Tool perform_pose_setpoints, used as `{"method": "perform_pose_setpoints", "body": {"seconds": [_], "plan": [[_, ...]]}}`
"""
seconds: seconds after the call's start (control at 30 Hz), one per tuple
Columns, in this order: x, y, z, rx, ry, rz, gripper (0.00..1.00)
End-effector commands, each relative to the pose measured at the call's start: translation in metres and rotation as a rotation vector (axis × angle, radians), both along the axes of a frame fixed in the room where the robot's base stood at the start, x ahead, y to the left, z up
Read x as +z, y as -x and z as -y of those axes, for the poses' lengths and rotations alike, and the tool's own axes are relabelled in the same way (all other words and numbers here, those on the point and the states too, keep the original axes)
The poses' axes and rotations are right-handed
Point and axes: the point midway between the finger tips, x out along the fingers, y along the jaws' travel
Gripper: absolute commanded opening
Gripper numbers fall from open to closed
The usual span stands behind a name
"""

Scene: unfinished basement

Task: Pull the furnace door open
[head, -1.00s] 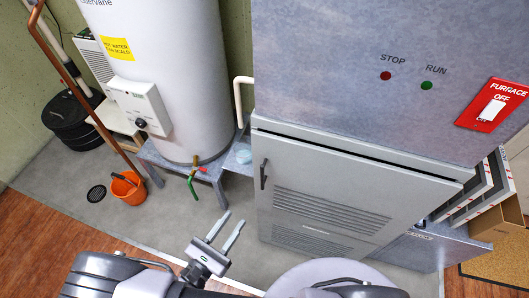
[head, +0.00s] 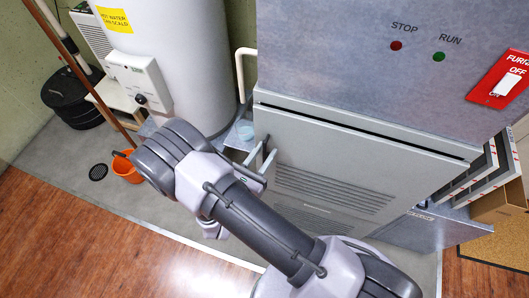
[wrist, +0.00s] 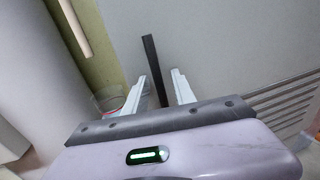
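The furnace door (head: 340,165) is a light grey panel with louvred vents on the front of the furnace, and it looks closed. A dark gap runs along its top edge. Its dark bar handle (wrist: 152,66) shows in the wrist view, on the plain part of the door left of the vents. In the wrist view my gripper (wrist: 160,75) is open, with one finger on each side of the handle's lower part. I cannot tell whether they touch it.
The white water heater (head: 185,60) stands left of the furnace, with a pale pipe (head: 240,70) between them. An orange bucket (head: 127,168) and a black bin (head: 75,100) are farther left. Framed filters (head: 478,180) lean at the right. The wooden floor in front is clear.

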Motion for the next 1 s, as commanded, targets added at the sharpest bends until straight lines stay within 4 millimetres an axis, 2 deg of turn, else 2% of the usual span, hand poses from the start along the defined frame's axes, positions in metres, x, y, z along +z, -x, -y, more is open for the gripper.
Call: {"method": "perform_pose_setpoints", "body": {"seconds": [0.13, 0.17, 0.3, 1.0], "plan": [[0.0002, 0.0002, -0.0001, 0.0, 0.0, 0.0, 0.32], [0.0002, 0.0002, -0.0001, 0.0, 0.0, 0.0, 0.28], [0.0002, 0.0003, -0.0002, -0.001, 0.0, 0.0, 0.0], [0.0001, 0.0004, 0.0, -0.001, 0.0, 0.0, 0.0]]}}
